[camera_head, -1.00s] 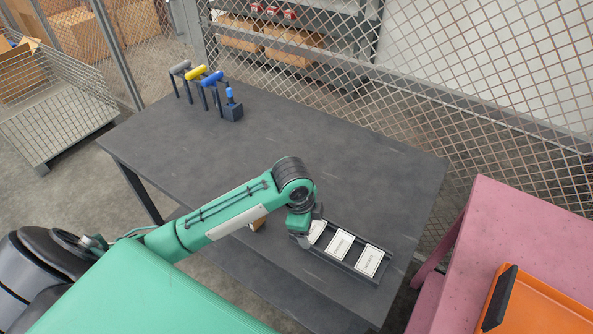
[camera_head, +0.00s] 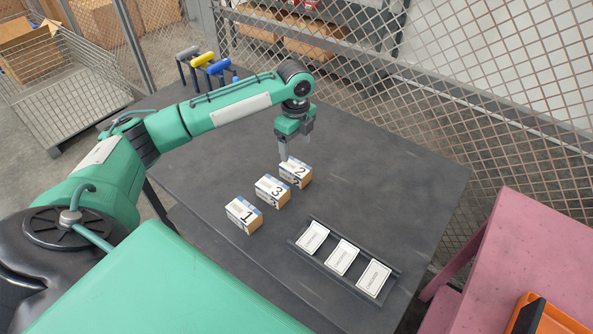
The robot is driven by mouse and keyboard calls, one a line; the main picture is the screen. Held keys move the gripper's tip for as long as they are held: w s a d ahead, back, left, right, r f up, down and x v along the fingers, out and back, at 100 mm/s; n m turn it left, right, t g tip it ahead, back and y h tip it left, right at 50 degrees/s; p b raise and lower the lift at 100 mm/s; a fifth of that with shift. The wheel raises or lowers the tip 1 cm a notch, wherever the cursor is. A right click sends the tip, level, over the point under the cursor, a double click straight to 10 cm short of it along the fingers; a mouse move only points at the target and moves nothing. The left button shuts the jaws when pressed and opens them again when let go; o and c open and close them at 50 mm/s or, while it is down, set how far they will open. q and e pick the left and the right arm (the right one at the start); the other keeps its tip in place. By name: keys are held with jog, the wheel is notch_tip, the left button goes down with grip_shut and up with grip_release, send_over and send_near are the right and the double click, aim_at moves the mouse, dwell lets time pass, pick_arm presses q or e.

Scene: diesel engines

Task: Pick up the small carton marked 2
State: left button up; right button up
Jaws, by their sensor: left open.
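The small carton marked 2 (camera_head: 296,172) stands on the dark table, farthest back in a slanting row of three cartons. The carton marked 3 (camera_head: 272,191) is in the middle and the carton marked 1 (camera_head: 244,215) is nearest. My left gripper (camera_head: 285,153) is open and points down at the back left edge of carton 2. Its fingers partly overlap the carton's back edge in the picture; I cannot tell whether they touch it. My right gripper is not in view.
A dark tray (camera_head: 322,272) with three white cards lies to the right on the table (camera_head: 400,170). Blue, yellow and grey-handled tools (camera_head: 205,62) stand at the back left, partly behind my arm. A pink table (camera_head: 520,250) with an orange bin (camera_head: 548,315) is at the right.

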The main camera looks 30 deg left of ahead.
aim_at(296, 166)
pick_arm(q)
notch_tip(296, 166, down, 5)
jog(key=shift+r, duration=0.2)
notch_tip(296, 166, down, 5)
jog(key=shift+w+a+r+p, duration=0.1)
jog(key=shift+p, duration=0.95)
jog(key=shift+f, duration=0.25)
jog(key=c, duration=1)
jog(key=shift+c, duration=0.8)
jog(key=shift+r, duration=0.15)
